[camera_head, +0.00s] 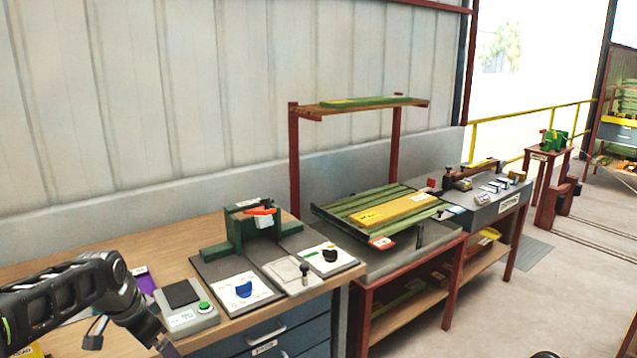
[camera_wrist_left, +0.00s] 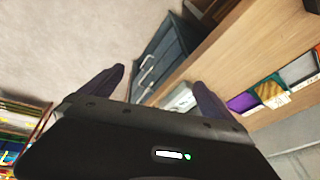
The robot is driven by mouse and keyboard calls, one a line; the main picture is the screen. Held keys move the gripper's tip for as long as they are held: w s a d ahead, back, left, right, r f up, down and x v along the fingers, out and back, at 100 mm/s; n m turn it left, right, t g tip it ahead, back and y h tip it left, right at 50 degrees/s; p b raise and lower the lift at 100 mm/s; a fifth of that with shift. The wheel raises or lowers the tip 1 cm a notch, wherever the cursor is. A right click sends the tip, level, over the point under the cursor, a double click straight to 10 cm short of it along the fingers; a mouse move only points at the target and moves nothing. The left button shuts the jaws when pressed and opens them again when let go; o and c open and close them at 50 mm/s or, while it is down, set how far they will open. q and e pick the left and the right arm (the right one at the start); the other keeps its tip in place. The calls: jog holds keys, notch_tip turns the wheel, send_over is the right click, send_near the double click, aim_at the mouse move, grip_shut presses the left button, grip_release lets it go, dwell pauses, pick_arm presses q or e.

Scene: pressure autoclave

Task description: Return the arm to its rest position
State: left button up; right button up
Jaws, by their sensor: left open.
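My left arm comes in from the left of the head view, over the near left part of the wooden bench (camera_head: 150,243). Its wrist bends down, and my left gripper is mostly cut off at the bottom edge there. In the left wrist view my left gripper (camera_wrist_left: 160,92) shows two dark fingers spread apart. Nothing is between them. Behind them are the floor, the drawer unit (camera_wrist_left: 168,55) and the bench edge. The gripper looks clear of the bench. My right gripper is in neither view.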

pick_arm(q)
jog(key=s+d+f+n+t+h, duration=0.1)
jog(key=s+d+f+n, duration=0.15)
jog(key=d+f, duration=0.7)
jog(key=s+d+f+n+h, duration=0.1)
jog(key=d+f+n, duration=0.4)
jog(key=f, duration=0.8)
jog(key=s+d+f+g, duration=0.1)
jog(key=s+d+f, duration=0.3)
jog(key=s, duration=0.4)
jog(key=s+d+f+g+h, duration=0.1)
jog(key=s+d+f, duration=0.3)
jog(key=s, duration=0.5)
jog(key=s+d+f+g, duration=0.2)
jog(key=s+d+f, duration=0.2)
jog(key=s+f, duration=0.2)
jog(key=s, duration=0.2)
jog(key=shift+s+n+h, duration=0.3)
jog(key=shift+n, duration=0.05)
jog(key=shift+d, duration=0.1)
